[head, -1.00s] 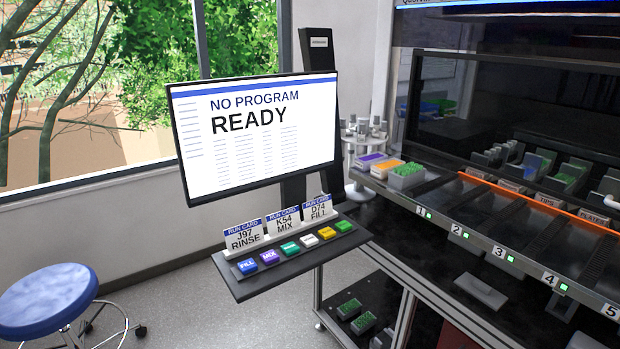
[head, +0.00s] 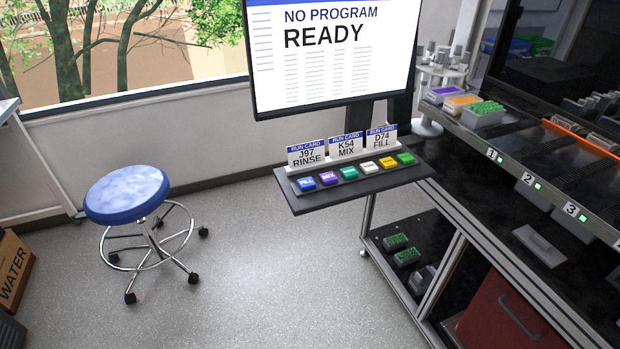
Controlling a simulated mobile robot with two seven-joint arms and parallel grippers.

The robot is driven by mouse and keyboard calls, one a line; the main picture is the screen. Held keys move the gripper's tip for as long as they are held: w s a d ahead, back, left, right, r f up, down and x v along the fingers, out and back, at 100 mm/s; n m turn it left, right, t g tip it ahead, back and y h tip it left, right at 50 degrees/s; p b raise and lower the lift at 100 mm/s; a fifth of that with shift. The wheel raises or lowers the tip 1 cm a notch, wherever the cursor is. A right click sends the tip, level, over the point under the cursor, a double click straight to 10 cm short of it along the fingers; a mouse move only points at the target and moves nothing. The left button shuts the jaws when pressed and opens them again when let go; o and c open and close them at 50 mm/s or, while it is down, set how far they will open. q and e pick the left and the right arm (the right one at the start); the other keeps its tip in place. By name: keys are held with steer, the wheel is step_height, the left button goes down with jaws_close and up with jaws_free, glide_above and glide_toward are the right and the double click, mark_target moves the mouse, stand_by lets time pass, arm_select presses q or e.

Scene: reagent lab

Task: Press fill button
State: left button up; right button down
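The blue FILL button (head: 306,183) is the leftmost in a row of coloured buttons on a dark shelf (head: 365,187) below the monitor. A purple MIX button (head: 328,178) is just right of it, then a teal button (head: 349,173), a white one, a yellow one and a green one. Three run cards stand behind the buttons: J97 RINSE (head: 307,155), K54 MIX (head: 347,146) and D74 FILL (head: 381,138). The monitor (head: 335,58) reads NO PROGRAM, READY. Neither of my grippers is in view.
A blue stool (head: 127,195) on wheels stands on the left floor. A cardboard box marked WATER (head: 14,270) is at the left edge. The lab bench with numbered slots (head: 540,190) fills the right side. The floor before the button shelf is clear.

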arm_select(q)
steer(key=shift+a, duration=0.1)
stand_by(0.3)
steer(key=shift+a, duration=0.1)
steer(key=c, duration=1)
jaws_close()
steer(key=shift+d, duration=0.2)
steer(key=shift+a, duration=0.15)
